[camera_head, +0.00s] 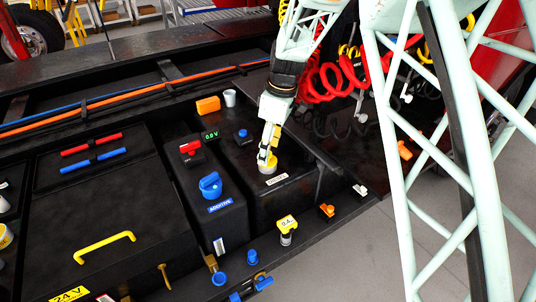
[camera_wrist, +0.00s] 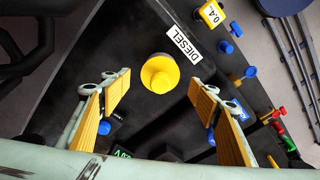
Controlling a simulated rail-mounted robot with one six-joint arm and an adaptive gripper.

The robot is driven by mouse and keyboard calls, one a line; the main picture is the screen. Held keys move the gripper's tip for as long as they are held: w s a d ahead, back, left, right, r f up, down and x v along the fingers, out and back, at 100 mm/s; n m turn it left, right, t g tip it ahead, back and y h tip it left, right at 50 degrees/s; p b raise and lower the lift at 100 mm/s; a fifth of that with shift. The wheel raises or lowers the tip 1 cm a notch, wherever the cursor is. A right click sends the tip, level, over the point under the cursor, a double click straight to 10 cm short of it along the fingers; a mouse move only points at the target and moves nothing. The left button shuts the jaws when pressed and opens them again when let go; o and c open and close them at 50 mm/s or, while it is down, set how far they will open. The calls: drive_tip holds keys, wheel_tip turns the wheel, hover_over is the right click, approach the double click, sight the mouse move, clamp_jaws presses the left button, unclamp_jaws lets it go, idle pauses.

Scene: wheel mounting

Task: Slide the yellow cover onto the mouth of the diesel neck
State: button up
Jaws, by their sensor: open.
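The yellow cover (camera_head: 268,166) sits at the diesel neck on top of the black tank, just behind the DIESEL label (camera_head: 277,180). It also shows as a round yellow disc with a smaller raised round part in the wrist view (camera_wrist: 160,73). The neck is mostly hidden under the cover, so I cannot tell how far down the cover sits. My gripper (camera_head: 266,152) is just above the cover. In the wrist view its yellow-padded fingers (camera_wrist: 158,86) are wide apart, one on each side of the cover, with a visible gap to it.
A blue cap (camera_head: 210,184) stands on the ADDITIVE tank to the left. A small blue knob (camera_head: 242,135), an orange block (camera_head: 208,105) and a white cup (camera_head: 230,98) are behind. A yellow 0.4 tag (camera_head: 287,223) stands on the front ledge. Red coiled hoses (camera_head: 328,85) hang right.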

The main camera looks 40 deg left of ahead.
wheel_tip(320, 180, up, 9)
drive_tip(key=d, duration=0.1)
drive_tip(key=shift+w, duration=0.25)
drive_tip(key=shift+d, duration=0.15)
idle(0.6)
